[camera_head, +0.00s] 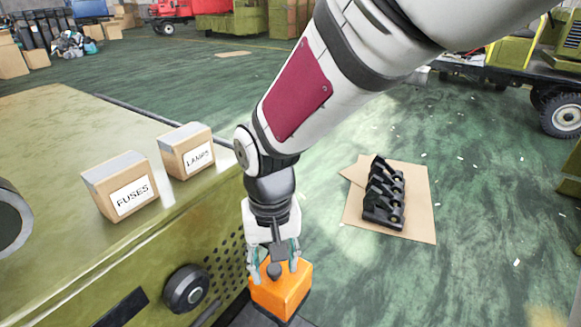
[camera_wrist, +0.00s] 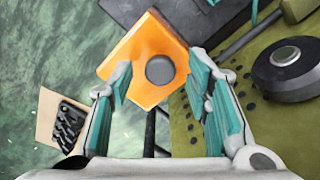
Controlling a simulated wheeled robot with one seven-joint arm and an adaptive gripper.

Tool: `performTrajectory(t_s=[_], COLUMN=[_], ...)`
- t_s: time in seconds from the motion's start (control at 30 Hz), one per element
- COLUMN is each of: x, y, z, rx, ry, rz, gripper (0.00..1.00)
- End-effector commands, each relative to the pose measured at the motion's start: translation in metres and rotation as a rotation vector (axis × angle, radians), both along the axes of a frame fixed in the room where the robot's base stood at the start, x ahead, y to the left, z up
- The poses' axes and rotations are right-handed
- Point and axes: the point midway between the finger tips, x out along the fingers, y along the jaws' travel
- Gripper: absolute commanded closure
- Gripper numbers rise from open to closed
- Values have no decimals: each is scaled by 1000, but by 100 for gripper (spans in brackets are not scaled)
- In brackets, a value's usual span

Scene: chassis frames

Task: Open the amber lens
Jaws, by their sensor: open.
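The amber lens (camera_head: 283,296) is an orange, box-like cover with a dark round knob (camera_head: 274,270) on its top face. It sits low beside the perforated side of the green machine. In the wrist view the lens (camera_wrist: 135,62) shows as an orange square with the grey knob (camera_wrist: 160,70) between and beyond the fingertips. My gripper (camera_head: 273,264) points down just above the lens, its teal-padded fingers spread on either side of the knob. In the wrist view my gripper (camera_wrist: 158,88) is open with a wide gap. I cannot tell whether the fingers touch the lens.
The green machine (camera_head: 60,130) fills the left, with FUSES (camera_head: 125,188) and LAMPS (camera_head: 188,152) boxes on top. A dark round knob (camera_head: 186,289) juts from its side. Black parts (camera_head: 384,195) lie on cardboard (camera_head: 422,215) on the floor at right. Floor around is mostly clear.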

Motion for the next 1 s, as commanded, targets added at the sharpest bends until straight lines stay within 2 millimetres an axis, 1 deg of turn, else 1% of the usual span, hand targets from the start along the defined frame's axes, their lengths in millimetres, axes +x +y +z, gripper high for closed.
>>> performTrajectory(t_s=[0.1, 0.33, 0.37, 0.4, 0.47, 0.5, 0.53, 0.57, 0.83, 1.0], x=[0, 0, 0, 0, 0, 0, 0, 0, 1, 7], y=[0, 0, 0, 0, 0, 0, 0, 0, 0, -3], z=[-4, -4, -4, -4, -4, -4, -4, -4, -3, 0], rx=[0, 0, 0, 0, 0, 0, 0, 0, 6, 30], ry=[-1, -1, -1, -1, -1, -1, -1, -1, 6, 44], rz=[0, 0, 0, 0, 1, 1, 1, 1, 0, -3], gripper=[56, 56, 60, 69, 83, 92, 99, 100, 100, 100])
